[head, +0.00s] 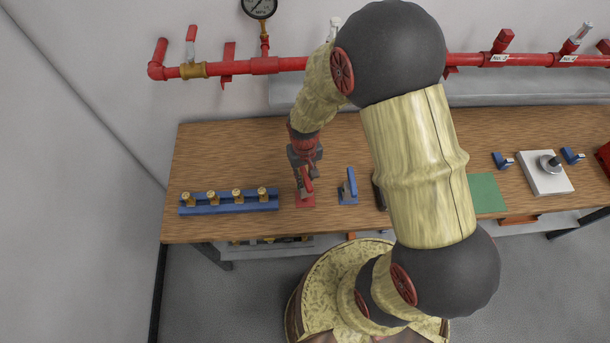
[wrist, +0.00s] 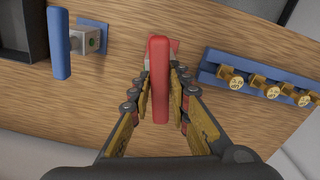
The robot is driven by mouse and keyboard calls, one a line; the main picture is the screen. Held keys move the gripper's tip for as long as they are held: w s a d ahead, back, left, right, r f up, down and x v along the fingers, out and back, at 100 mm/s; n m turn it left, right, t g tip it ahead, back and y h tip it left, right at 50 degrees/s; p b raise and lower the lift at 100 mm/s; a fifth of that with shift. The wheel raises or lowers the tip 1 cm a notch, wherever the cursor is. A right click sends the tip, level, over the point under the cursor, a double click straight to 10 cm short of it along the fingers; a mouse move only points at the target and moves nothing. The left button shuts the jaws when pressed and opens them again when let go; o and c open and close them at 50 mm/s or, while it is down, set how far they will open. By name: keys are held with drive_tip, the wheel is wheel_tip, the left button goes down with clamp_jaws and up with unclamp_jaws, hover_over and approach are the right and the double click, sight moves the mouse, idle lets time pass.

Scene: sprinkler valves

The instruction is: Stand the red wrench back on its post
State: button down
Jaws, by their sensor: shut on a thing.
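The red wrench (wrist: 159,85) stands between the fingers of my gripper (wrist: 160,78) in the wrist view, its long handle pointing toward the camera. My gripper is shut on it. In the head view my gripper (head: 304,174) points down over a red base plate (head: 305,202) on the bench, and the wrench (head: 308,185) shows just above that plate. A bit of red plate (wrist: 175,45) also shows behind the wrench in the wrist view. The post itself is mostly hidden by the wrench and fingers, so I cannot tell whether the wrench is seated on it.
A blue wrench on a stand (head: 349,187) is close on the right. A blue rack (head: 229,203) with several brass sprinkler heads lies on the left. A dark tray (wrist: 22,35) shows beyond the blue wrench. The wooden bench (head: 215,150) is clear behind the rack. Red pipework runs along the wall.

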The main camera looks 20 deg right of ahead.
drive_tip(key=shift+f+b, duration=1.95)
drive_tip(key=shift+f, duration=0.8)
drive_tip(key=c, duration=1.6)
unclamp_jaws()
wheel_tip(320, 180, up, 12)
